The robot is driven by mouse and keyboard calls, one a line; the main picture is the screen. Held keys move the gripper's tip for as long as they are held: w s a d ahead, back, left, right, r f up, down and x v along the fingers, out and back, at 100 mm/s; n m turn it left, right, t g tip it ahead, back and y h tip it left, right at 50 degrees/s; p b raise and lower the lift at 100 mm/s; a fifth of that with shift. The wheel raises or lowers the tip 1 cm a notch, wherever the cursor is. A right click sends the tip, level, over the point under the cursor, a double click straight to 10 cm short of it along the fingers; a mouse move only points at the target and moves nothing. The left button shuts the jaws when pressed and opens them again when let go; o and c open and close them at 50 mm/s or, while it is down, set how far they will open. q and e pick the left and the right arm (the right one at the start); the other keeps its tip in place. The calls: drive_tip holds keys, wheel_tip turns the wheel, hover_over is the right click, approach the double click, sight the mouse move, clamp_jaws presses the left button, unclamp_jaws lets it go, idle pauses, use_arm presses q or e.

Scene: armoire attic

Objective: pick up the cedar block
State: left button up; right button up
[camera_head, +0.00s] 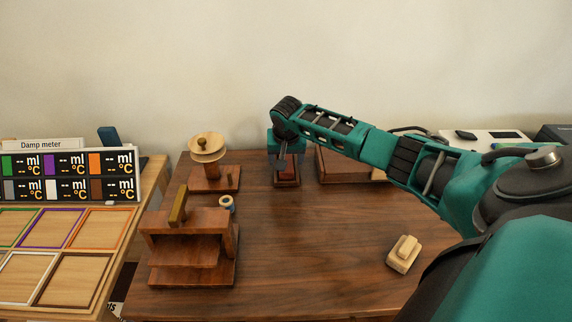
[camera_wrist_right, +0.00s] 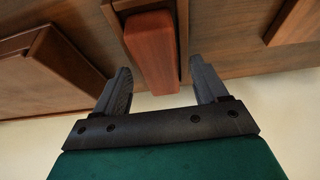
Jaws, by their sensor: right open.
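The cedar block is most likely the reddish block (camera_wrist_right: 152,45), which lies between my right gripper's fingers in the right wrist view. In the head view a small red patch of it (camera_head: 287,171) shows in a dark wooden holder (camera_head: 287,183) at the back of the table. My right gripper (camera_wrist_right: 160,68) is open, with one finger on each side of the block's near end and a visible gap on both sides. In the head view the right gripper (camera_head: 285,159) is over the holder, its fingers partly hidden. My left gripper is not in view.
A wooden stand with a pale disc (camera_head: 206,150) and a stepped wooden piece (camera_head: 190,250) are on the left. A long wooden box (camera_head: 345,167) is just right of the holder. A pale block (camera_head: 403,254) lies at right. The table's middle is clear.

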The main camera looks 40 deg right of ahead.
drive_tip(key=shift+f, duration=0.15)
drive_tip(key=c, duration=1.2)
